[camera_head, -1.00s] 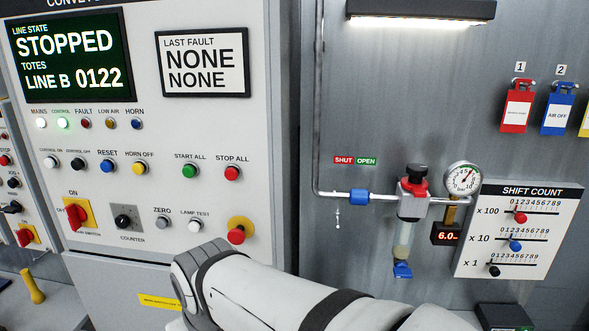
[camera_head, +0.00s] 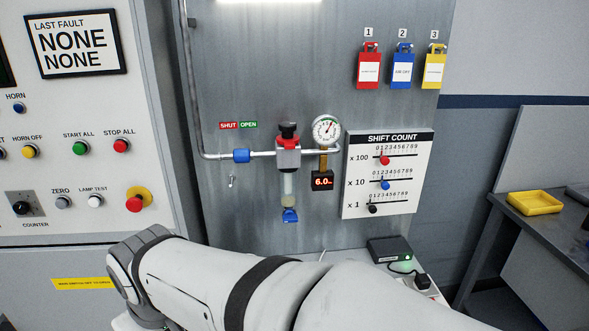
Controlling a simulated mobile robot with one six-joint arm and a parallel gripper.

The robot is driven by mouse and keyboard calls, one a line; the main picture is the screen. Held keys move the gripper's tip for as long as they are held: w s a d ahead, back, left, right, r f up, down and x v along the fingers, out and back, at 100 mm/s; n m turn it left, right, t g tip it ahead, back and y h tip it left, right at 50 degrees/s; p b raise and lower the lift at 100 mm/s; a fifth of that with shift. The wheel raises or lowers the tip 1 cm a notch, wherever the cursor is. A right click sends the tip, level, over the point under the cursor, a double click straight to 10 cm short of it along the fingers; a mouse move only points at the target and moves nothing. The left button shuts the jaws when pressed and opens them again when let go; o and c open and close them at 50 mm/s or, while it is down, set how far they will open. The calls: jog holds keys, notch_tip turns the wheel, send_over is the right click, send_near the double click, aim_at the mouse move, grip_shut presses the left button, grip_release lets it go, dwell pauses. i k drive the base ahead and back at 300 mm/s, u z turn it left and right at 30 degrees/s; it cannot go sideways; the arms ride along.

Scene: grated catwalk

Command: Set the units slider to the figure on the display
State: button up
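The units slider, marked x 1, has a black knob (camera_head: 373,209) on the lowest row of the white SHIFT COUNT board (camera_head: 428,172). The knob sits near the left, low-number end; its exact digit is too small to read. Above it are the x 10 slider's blue knob (camera_head: 385,185) and the x 100 slider's red knob (camera_head: 384,160). The green-lettered display (camera_head: 5,68) shows only as a sliver at the left edge, its figure out of frame. My arm crosses the bottom of the view, apart from the board; my gripper is not in view.
Below the board is a dark box (camera_head: 390,250). A desk with a yellow tray (camera_head: 535,202) stands at right.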

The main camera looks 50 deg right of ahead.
aim_at(372, 209)
jog(key=z, duration=3.75)
jog(key=k, duration=1.1)
jog(key=u, duration=0.9)
jog(key=i, duration=1)
jog(key=u, duration=0.05)
